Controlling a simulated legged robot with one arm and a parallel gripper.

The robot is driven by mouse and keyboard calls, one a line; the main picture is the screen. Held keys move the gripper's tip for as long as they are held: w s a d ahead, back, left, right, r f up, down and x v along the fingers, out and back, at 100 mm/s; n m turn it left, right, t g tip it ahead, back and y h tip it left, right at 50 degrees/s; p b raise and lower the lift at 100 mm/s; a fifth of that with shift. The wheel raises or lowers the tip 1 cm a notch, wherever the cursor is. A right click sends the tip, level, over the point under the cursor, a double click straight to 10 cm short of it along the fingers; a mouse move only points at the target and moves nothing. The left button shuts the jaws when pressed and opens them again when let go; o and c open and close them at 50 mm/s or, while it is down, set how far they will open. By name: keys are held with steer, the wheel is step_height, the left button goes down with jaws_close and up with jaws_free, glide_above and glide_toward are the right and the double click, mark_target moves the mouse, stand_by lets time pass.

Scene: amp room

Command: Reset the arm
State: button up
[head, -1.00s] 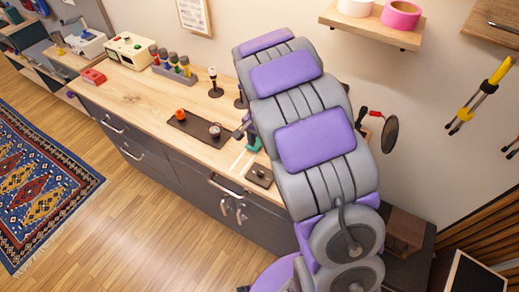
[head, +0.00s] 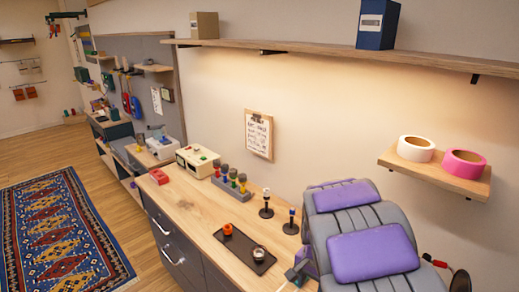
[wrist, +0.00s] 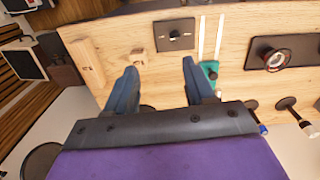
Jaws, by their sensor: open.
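My gripper (wrist: 160,85) is open and empty in the wrist view, its two blue fingers apart above the wooden worktop (wrist: 120,50). A dark plate with a small knob (wrist: 174,35) lies on the worktop beyond the fingertips. A small green piece (wrist: 209,72) is beside the right finger, partly hidden by it. In the head view my purple and grey arm fills the lower right, and only part of my gripper (head: 298,272) shows at the worktop's front edge.
A dark tray (head: 240,256) on the worktop holds an orange knob (head: 227,229) and a round metal piece (head: 259,254). Two small stands (head: 266,205) (head: 291,222) are behind it. A shelf (head: 440,177) with tape rolls hangs above my arm. Open floor (head: 120,205) lies left.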

steer(key=s+r+n+g+b, duration=0.1)
steer(key=s+r+n+b, duration=0.2)
steer(key=s, duration=2.7)
steer(key=n+b, duration=0.3)
steer(key=n, duration=0.2)
steer(key=shift+s+a+g, duration=0.3)
steer(key=shift+a, duration=0.1)
